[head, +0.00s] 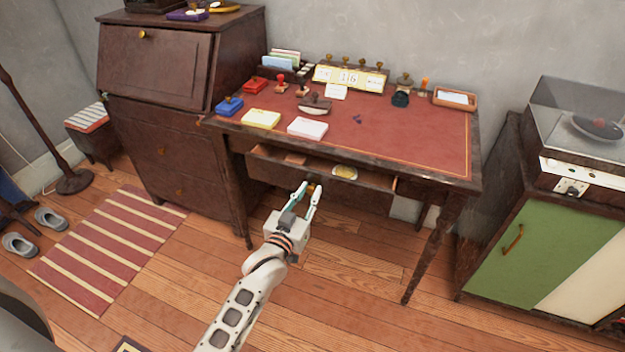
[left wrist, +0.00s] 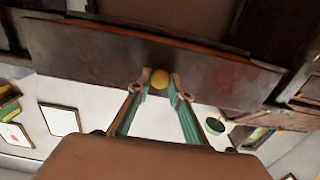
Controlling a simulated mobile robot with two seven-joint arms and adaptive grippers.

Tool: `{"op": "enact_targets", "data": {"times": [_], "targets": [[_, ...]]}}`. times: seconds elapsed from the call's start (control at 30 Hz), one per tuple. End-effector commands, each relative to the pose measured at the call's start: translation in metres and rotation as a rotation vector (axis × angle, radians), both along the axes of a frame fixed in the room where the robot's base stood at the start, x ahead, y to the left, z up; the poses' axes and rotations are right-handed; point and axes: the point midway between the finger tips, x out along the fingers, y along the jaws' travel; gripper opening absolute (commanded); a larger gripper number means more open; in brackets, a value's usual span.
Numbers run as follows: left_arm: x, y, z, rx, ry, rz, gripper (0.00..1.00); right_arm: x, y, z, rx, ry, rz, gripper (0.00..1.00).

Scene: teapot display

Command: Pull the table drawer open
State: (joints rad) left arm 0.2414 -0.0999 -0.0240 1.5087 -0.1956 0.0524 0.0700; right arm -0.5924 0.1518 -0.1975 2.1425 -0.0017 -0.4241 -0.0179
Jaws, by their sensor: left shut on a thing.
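The table (head: 400,140) has a dark wooden frame and a red top. Its drawer (head: 365,184) is partly open; I see into it from above, with a few small things inside. My left gripper (head: 307,190) is at the middle of the drawer front, shut on the round brass knob (left wrist: 159,78). In the left wrist view the drawer front (left wrist: 100,55) spans the top, and the fingertips of the left gripper (left wrist: 160,84) sit on both sides of the knob. In the head view the fingers partly hide the knob. My right gripper is not in view.
Stamps, ink pads and paper stacks (head: 307,127) stand on the table top. A dark bureau (head: 160,110) is close on the left, and a green-doored cabinet (head: 515,245) with a record player (head: 585,150) on the right. The floor before the table is clear.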

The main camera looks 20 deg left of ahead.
Motion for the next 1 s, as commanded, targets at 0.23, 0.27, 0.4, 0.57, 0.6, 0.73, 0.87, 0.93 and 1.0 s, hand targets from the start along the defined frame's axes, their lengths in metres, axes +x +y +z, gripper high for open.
{"op": "enact_targets", "data": {"times": [0.23, 0.27, 0.4, 0.57, 0.6, 0.73, 0.87, 0.93, 1.0], "targets": [[-0.059, 0.002, 0.009, 0.001, -0.006, 0.0, 0.0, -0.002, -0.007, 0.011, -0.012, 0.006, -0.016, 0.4], [-0.066, 0.002, 0.008, 0.001, -0.005, 0.0, 0.0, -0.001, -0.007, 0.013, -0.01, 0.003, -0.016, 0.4], [-0.09, 0.003, 0.006, 0.001, -0.003, 0.0, 0.0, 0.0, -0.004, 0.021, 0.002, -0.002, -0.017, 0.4], [-0.108, 0.004, 0.004, 0.001, -0.002, 0.0, 0.0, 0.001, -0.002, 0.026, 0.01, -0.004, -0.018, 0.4], [-0.111, 0.004, 0.003, 0.001, -0.003, 0.0, 0.0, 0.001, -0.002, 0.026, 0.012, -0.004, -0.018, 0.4], [-0.117, 0.004, 0.002, 0.0, -0.002, 0.0, 0.0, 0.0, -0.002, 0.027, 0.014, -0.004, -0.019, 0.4], [-0.119, 0.004, 0.001, 0.001, -0.001, 0.0, 0.0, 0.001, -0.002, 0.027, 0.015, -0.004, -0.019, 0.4], [-0.119, 0.004, 0.001, 0.001, -0.001, 0.0, 0.0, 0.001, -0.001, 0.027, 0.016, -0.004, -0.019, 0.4], [-0.119, 0.004, 0.0, 0.001, -0.001, 0.0, 0.0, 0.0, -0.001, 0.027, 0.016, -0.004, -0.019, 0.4]]}}
